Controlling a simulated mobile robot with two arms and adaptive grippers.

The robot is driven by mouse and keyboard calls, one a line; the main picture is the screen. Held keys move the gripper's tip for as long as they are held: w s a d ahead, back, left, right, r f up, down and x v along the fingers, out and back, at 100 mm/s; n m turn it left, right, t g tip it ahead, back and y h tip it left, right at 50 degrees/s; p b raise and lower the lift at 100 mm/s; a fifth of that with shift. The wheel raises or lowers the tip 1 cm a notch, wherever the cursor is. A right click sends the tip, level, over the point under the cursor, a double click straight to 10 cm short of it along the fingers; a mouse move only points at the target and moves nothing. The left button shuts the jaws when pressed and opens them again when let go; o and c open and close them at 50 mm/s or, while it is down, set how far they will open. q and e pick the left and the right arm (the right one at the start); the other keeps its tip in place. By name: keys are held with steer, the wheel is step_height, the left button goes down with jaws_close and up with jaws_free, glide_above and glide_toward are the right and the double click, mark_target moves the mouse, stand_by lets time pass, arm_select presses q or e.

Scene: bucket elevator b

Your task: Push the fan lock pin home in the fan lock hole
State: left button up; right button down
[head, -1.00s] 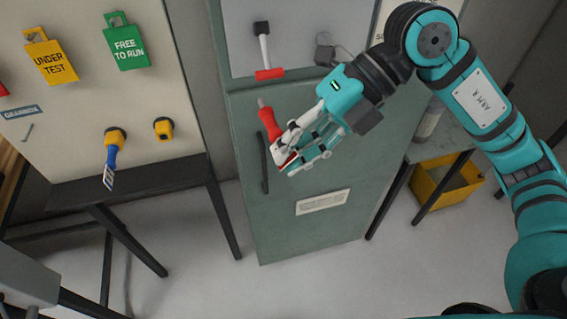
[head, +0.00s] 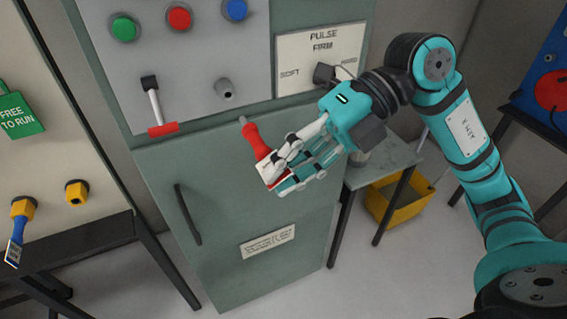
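A pin with a red handle and a grey metal tip (head: 255,140) is in the grasp of my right gripper (head: 281,176), tilted with its tip pointing up and left. The fingers close on its lower end, where a white and red tag shows partly hidden. The pin is in front of the green cabinet, below its control panel. No label reading fan lock is legible. A short grey round socket (head: 224,89) sticks out of the panel above the pin, and an empty-looking yellow socket (head: 76,192) is on the left board; I cannot tell which is the fan lock hole. My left gripper is not in view.
The green cabinet (head: 225,210) has a black handle (head: 188,214) and a red-ended lever (head: 158,107). A blue tagged pin (head: 17,235) sits in another yellow socket at left. A side table (head: 385,165) and yellow bin (head: 400,203) stand right.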

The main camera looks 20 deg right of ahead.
mark_target(264, 143)
steer(key=shift+w+r+p, duration=0.1)
steer(key=shift+w+p, duration=0.45)
steer(key=shift+w, duration=2.3)
steer(key=shift+a, duration=0.1)
steer(key=shift+p, duration=0.4)
steer(key=shift+w+p, duration=0.8)
steer(key=shift+w, duration=1.55)
steer(key=c, duration=1.4)
jaws_free()
steer(key=shift+w+a, duration=0.1)
steer(key=v, duration=1.2)
